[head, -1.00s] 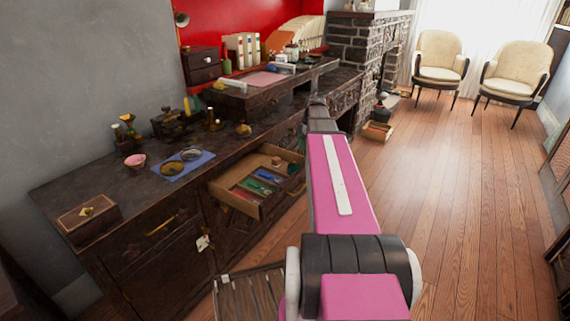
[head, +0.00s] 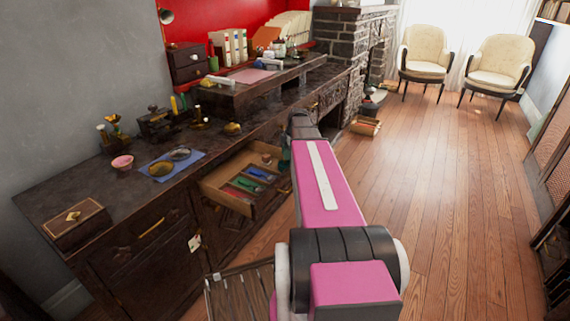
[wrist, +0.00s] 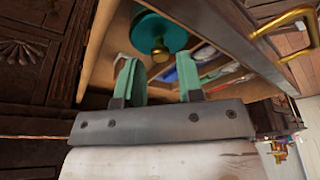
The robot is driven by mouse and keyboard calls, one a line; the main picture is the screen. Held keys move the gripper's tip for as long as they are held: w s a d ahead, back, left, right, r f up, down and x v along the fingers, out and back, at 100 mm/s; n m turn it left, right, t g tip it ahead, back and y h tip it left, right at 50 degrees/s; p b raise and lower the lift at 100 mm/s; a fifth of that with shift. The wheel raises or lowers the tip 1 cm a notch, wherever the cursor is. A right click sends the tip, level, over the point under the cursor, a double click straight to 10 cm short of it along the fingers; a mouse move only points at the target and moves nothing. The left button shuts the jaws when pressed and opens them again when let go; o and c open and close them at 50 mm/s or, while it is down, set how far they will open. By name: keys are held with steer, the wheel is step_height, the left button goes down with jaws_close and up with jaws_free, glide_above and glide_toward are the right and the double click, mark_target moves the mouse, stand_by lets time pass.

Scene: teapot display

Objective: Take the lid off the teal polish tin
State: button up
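The teal polish tin (wrist: 163,32) shows in the wrist view at the top middle, inside an open wooden drawer. It has a round teal top with a gold knob (wrist: 160,54) at its centre, so its lid is on. My gripper (wrist: 158,64) is open, with pale green fingers apart and nothing between them that I can see it holding. In the picture the knob appears between and just past the fingertips; I cannot tell the exact distance.
The open drawer (head: 221,197) sticks out from the dark cabinet (head: 60,195) and holds several small coloured items. Its front with a brass handle (wrist: 283,18) is right of the gripper. A wooden box (head: 77,222) and dishes on a blue cloth (head: 187,166) stand on top.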

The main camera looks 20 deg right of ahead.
mark_target(285, 161)
steer(key=x, duration=0.2)
steer(key=shift+f, duration=0.35)
steer(key=shift+a, duration=0.1)
jaws_close()
steer(key=shift+r, duration=0.15)
